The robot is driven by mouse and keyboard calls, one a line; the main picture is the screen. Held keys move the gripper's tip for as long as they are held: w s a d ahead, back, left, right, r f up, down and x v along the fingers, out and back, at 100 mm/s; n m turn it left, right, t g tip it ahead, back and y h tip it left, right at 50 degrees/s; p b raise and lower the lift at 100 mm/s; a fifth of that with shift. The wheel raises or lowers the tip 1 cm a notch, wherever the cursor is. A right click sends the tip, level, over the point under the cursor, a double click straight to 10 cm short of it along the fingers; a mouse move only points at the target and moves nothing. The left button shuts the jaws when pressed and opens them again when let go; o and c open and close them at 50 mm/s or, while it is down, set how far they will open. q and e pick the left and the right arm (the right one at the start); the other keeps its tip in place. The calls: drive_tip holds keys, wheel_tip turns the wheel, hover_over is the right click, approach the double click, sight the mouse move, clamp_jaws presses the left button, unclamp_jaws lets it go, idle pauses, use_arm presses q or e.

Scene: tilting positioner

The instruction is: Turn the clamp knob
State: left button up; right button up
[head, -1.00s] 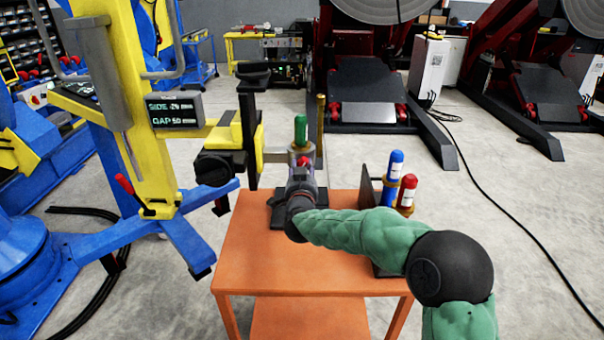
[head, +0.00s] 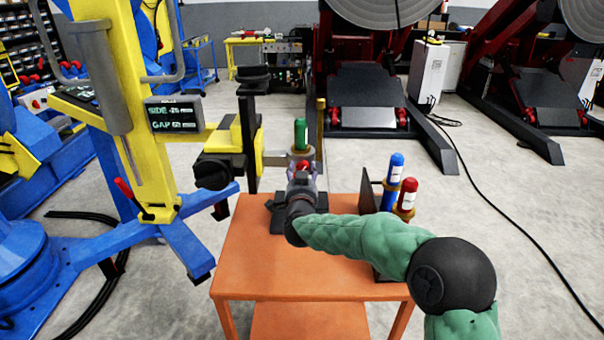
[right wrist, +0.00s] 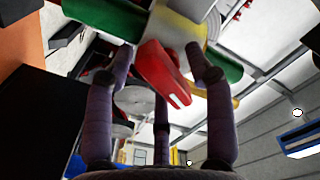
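A red knob (head: 303,165) shows just below a green cylinder (head: 300,133) held upright over the orange table. I cannot tell for sure that it is the clamp knob. In the right wrist view a red forked piece (right wrist: 163,78) lies between my fingers, under a pale and green body (right wrist: 112,18). My right gripper (head: 302,176) is at the red knob, its purple fingers spread around it. In the right wrist view the gripper (right wrist: 160,95) looks open, with gaps beside the red piece; contact is unclear. My left gripper is not in view.
The orange table (head: 255,265) carries a rack with a blue cylinder (head: 391,180) and a red cylinder (head: 406,196) to the right. A yellow and blue stand with a display (head: 173,115) and a black clamp block (head: 214,171) stands close on the left.

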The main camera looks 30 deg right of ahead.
drive_tip(key=v, duration=1.2)
idle(0.5)
